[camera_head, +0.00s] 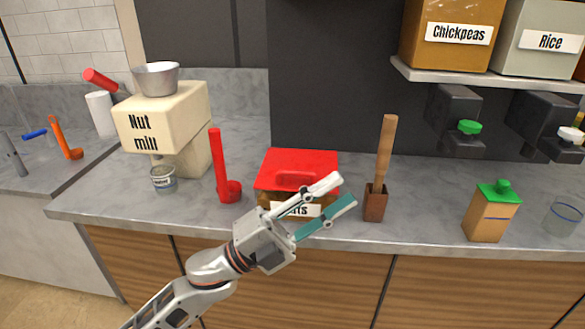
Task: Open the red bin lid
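The red bin lid (300,160) lies closed on a small bin (263,200) on the grey counter, in the middle of the head view. A raised red handle shows on the lid's sloping front. The bin's white label (305,210) is partly hidden by my fingers, and only its last letters "ts" show. My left gripper (345,190) is open and empty, in front of the bin's right side. Its fingers point to the right, past the handle, and overlap the bin in the picture. I cannot tell whether they touch it. My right gripper is out of view.
A red scoop (226,178) stands left of the bin, and a brown wooden tool (379,180) stands close on its right. A cream nut mill (165,125) is further left. A green-topped carton (491,213) stands right. A shelf (480,80) overhangs the right.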

